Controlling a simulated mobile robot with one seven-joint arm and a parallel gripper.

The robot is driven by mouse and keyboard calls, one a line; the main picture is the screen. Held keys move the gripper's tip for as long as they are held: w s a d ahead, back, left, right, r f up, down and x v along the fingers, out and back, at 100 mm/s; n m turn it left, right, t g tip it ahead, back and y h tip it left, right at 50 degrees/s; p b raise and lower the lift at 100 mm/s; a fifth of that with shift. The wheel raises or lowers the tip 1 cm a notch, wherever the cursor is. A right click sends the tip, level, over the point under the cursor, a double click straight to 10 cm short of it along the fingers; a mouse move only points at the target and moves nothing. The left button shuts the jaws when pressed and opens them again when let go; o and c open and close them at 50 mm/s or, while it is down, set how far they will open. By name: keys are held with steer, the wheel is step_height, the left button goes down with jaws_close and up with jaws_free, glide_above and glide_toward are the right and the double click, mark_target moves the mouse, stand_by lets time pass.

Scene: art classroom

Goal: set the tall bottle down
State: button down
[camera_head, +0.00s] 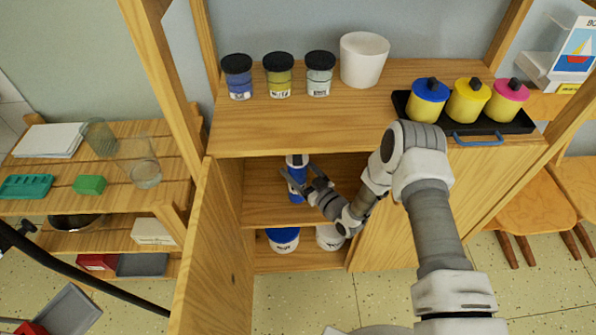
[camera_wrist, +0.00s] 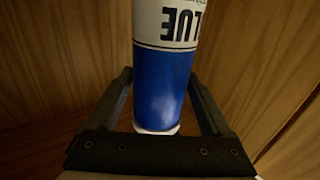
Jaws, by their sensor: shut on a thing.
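The tall bottle (camera_head: 297,185) is blue with a white label and a dark top. It stands about upright inside the open cabinet, over the upper inner shelf (camera_head: 262,207). My gripper (camera_head: 305,181) reaches in from the right and is shut on it. In the wrist view the bottle (camera_wrist: 163,88) is between the two fingers of my gripper (camera_wrist: 160,80), with "LUE" reading upside down. I cannot tell whether its base touches the shelf.
An open wooden door (camera_head: 213,250) stands left of the opening. Below are a blue-marked tub (camera_head: 283,240) and a pale tub (camera_head: 329,238). On top are several jars (camera_head: 279,77), a white cup (camera_head: 363,60) and a black tray (camera_head: 513,124) of yellow pots. The inner shelf is clear left of the bottle.

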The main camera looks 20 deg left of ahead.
steer(key=shift+f, duration=0.25)
steer(key=shift+f, duration=0.1)
jaws_free()
steer(key=shift+d, duration=0.2)
steer(key=p+v, duration=0.1)
steer(key=v, duration=1)
steer(key=shift+s+d+p, duration=0.25)
steer(key=shift+d+p, duration=0.05)
steer(key=shift+p, duration=0.1)
